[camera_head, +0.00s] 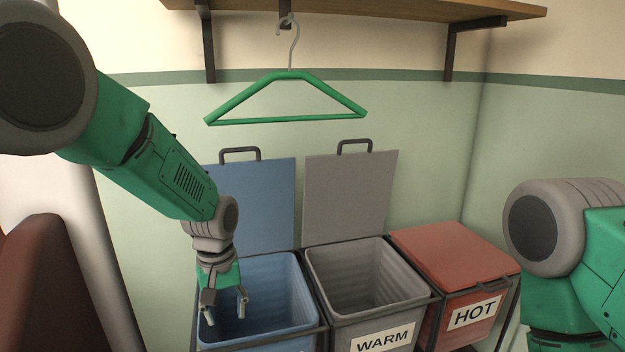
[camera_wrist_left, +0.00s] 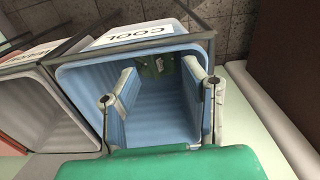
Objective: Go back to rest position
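My left gripper (camera_head: 226,312) hangs pointing down over the blue bin (camera_head: 290,272), with its fingers spread apart and nothing between them. In the left wrist view the two fingers (camera_wrist_left: 160,70) are open above the inside of the blue bin (camera_wrist_left: 85,100), which is labelled COOL. A small green thing with pale marks (camera_wrist_left: 152,66) lies deep in this bin; I cannot tell what it is. Part of my right arm shows at the right edge of the head view, but its gripper is out of view.
The blue lid (camera_head: 262,200) and grey lid (camera_head: 350,195) stand open. The grey WARM bin (camera_head: 365,285) looks empty. The red HOT bin's lid (camera_head: 455,252) is shut. A green hanger (camera_head: 285,122) hangs below a wooden shelf (camera_head: 390,10). A brown object (camera_head: 40,290) stands at left.

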